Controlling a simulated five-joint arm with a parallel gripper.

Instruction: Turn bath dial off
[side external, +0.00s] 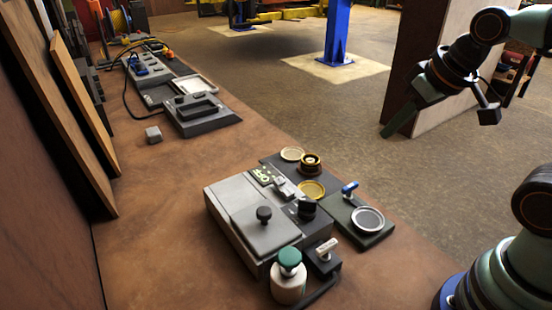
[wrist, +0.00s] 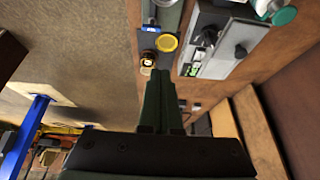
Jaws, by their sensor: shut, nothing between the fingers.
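The bath is a grey box with a lid (side external: 262,228) and a black lid knob (side external: 264,214). A black dial (side external: 306,207) stands on the dark panel at its right side; I take it for the bath dial. In the wrist view the dial (wrist: 209,35) shows up and right of my fingertips. I cannot read its setting. My gripper (side external: 388,132) is raised over the floor, to the right of the bench and well apart from the dial. Its green fingers (wrist: 163,74) are together and empty.
A green-capped jar (side external: 289,280) and a white-handled valve (side external: 326,252) stand in front of the bath. A blue-handled plate with a round dish (side external: 367,219) lies right of it.

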